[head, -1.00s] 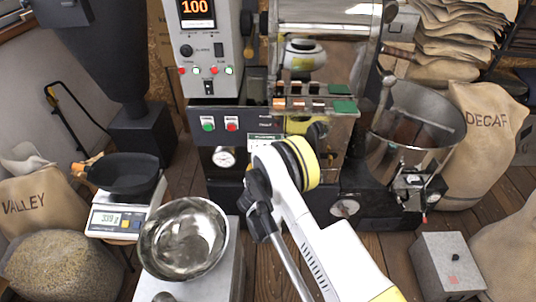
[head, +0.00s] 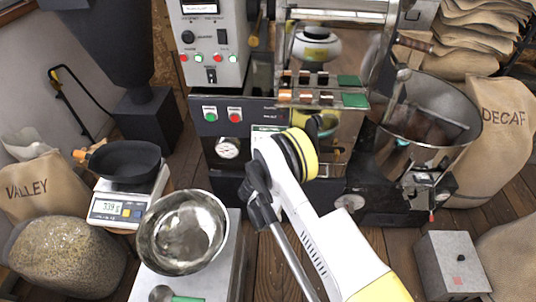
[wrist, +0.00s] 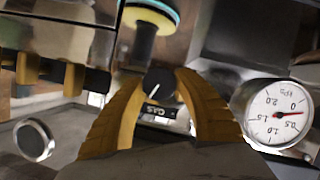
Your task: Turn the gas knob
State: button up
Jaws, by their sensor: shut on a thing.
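The black gas knob (wrist: 160,84), with a white pointer line, sits above a GAS label (wrist: 158,111) in the wrist view. My gripper (wrist: 161,77) has its two yellow fingers on either side of the knob and is shut on it. The pointer line slants. In the head view my arm hides the knob and the gripper in front of the roaster's lower panel.
A round pressure gauge (wrist: 278,113) is close to the right finger; its needle stands a little above 0. A round metal disc (wrist: 34,139) is at left. In the head view a metal bowl (head: 183,232) and a scale (head: 121,207) stand at left.

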jog(key=shift+n+h, duration=0.4)
jog(key=shift+n, duration=0.2)
jog(key=o, duration=1.2)
jog(key=shift+w, duration=0.1)
